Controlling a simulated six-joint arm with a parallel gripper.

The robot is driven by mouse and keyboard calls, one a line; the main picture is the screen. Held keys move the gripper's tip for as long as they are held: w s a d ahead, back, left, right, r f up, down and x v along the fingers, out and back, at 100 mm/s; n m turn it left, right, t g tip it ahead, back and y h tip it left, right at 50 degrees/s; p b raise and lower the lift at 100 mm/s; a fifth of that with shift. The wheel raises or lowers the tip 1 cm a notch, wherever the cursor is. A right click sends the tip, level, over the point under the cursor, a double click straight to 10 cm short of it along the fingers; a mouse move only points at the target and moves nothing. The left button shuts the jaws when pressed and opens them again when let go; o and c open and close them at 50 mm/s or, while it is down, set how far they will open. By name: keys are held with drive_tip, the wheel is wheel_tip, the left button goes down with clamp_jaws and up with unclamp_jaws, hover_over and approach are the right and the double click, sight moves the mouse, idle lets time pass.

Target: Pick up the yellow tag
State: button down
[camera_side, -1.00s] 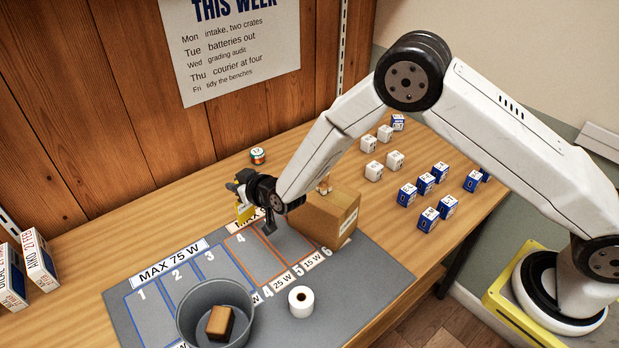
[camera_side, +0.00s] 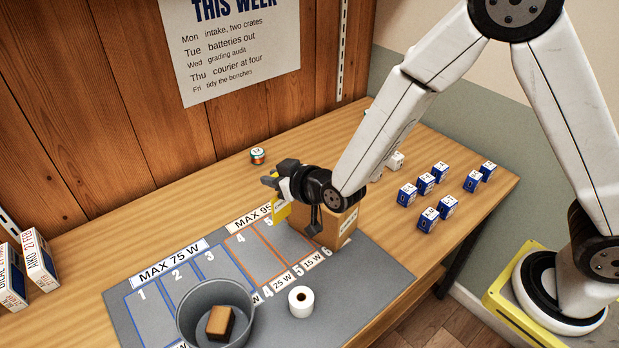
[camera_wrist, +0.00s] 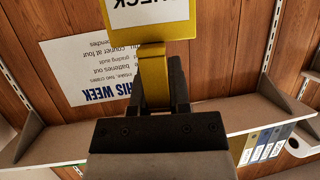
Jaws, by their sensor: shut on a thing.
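The yellow tag (camera_side: 281,210) hangs at my gripper (camera_side: 272,184), beside the upper left of the cardboard box in the side view. My gripper is shut on it. In the wrist view, the tag's yellow stem (camera_wrist: 154,80) stands between my two dark fingers, and its white panel (camera_wrist: 135,12) with "CHECK" upside down is cut off by the top edge. My wrist hides part of the tag and part of the box in the side view.
The cardboard box (camera_side: 338,232) stands at the grey mat's (camera_side: 285,260) right end. On the mat are a grey bucket (camera_side: 193,303) holding a brown block (camera_side: 220,323) and a white roll (camera_side: 301,301). Several small blue-and-white boxes (camera_side: 426,184) stand right; a small tin (camera_side: 257,156) stands behind.

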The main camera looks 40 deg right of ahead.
drive_tip(key=shift+s+d+r, duration=0.1)
drive_tip(key=shift+s+r, duration=0.15)
drive_tip(key=shift+s, duration=0.2)
drive_tip(key=shift+r, duration=0.1)
idle(0.4)
